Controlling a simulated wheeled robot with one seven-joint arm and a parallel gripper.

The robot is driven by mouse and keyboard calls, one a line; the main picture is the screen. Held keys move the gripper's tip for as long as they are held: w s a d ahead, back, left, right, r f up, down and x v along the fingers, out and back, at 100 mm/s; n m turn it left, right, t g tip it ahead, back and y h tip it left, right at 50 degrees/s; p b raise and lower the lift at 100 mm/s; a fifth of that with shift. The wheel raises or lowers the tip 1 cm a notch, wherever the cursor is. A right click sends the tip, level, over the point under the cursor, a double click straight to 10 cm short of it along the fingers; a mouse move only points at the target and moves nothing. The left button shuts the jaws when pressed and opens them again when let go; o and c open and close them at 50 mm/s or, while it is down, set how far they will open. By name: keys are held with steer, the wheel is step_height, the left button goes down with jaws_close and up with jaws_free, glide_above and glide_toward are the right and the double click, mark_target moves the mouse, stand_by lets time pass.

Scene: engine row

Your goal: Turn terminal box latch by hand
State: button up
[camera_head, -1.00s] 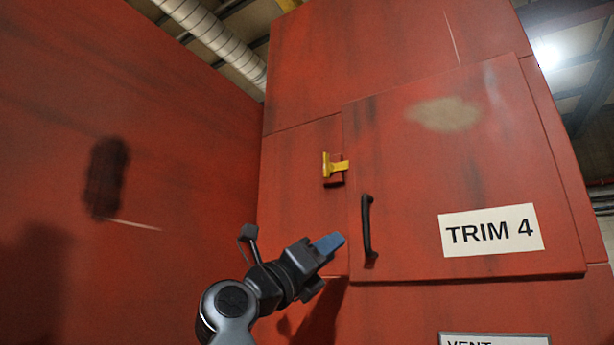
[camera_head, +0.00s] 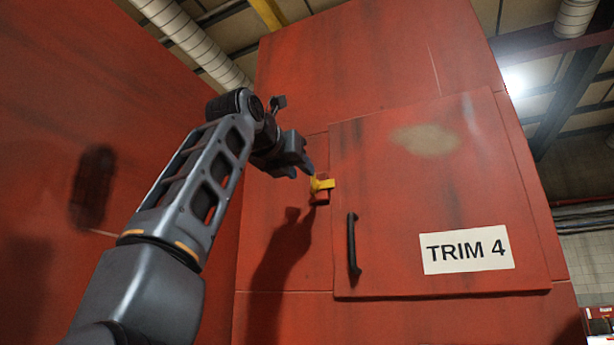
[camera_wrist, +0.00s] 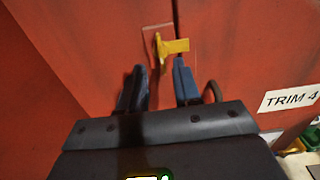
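The yellow latch (camera_head: 320,185) sits on a small red base at the left edge of the red TRIM 4 door (camera_head: 400,200). Its lever points to the right, across the door seam. In the wrist view the latch (camera_wrist: 172,46) lies just beyond the fingertips, roughly between the finger lines. My gripper (camera_head: 303,172) is beside the latch at its upper left in the head view. In the wrist view my gripper (camera_wrist: 160,75) has its two blue-tipped fingers apart with nothing between them. Whether a fingertip touches the latch is unclear.
A black door handle (camera_head: 353,243) stands out below and right of the latch. A white TRIM 4 label (camera_head: 467,250) is on the door. A red wall (camera_head: 60,130) closes the left side. Pipes run overhead.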

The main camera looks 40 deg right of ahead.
mark_target(311, 179)
steer(key=shift+p+x, duration=0.75)
steer(key=shift+x, duration=2.15)
jaws_close()
